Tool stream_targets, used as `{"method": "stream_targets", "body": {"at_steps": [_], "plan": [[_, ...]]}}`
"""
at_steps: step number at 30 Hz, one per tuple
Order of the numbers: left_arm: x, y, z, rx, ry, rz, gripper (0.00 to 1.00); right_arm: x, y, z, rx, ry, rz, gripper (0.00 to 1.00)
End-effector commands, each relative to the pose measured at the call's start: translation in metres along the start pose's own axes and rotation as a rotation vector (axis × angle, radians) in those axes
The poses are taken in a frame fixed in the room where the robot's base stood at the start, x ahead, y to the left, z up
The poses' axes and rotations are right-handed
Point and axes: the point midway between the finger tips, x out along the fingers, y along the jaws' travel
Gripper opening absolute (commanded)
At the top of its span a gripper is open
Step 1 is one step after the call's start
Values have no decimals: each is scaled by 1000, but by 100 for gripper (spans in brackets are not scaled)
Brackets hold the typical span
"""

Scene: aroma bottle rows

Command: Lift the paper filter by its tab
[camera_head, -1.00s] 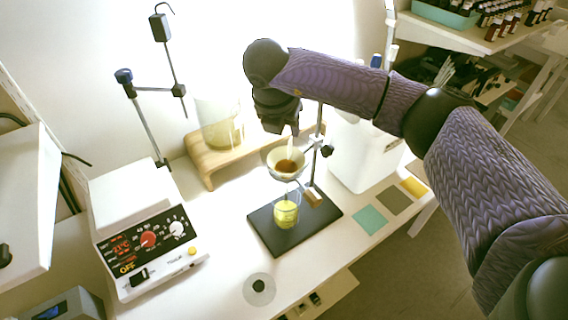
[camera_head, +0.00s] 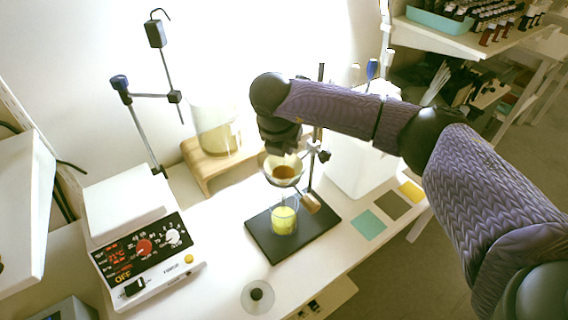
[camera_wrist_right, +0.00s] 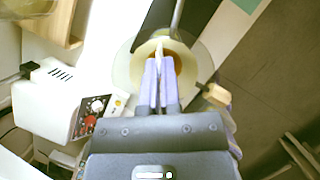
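The paper filter (camera_head: 283,172) sits in the funnel on the stand, with brown matter inside it. Its pale rim and brown inside also show in the right wrist view (camera_wrist_right: 143,72), where a narrow white tab (camera_wrist_right: 160,50) stands up between the fingers. My right gripper (camera_wrist_right: 161,70) is directly above the funnel, its two fingers a narrow gap apart on either side of the tab. I see no firm contact with it. The fingers are mostly hidden in the head view. My left gripper is out of view.
A beaker with yellow liquid (camera_head: 284,218) stands under the funnel on the black stand base (camera_head: 262,238). The hotplate (camera_head: 140,245) is at left, a wooden riser (camera_head: 200,172) with a beaker behind. A white container stands close on the right, under my arm.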

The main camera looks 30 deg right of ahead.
Motion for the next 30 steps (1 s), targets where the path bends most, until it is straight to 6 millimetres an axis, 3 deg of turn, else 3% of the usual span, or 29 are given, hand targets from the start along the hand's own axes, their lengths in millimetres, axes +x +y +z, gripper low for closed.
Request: {"method": "stream_targets", "body": {"at_steps": [3,9,14,30], "plan": [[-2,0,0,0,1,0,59,-11,0,5,1,-2,1,0],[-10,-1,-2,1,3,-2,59,-61,1,26,2,-3,4,0],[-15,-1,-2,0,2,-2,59,-89,0,37,1,-1,2,0],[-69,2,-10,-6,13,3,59,-163,0,67,1,-2,2,0]]}}
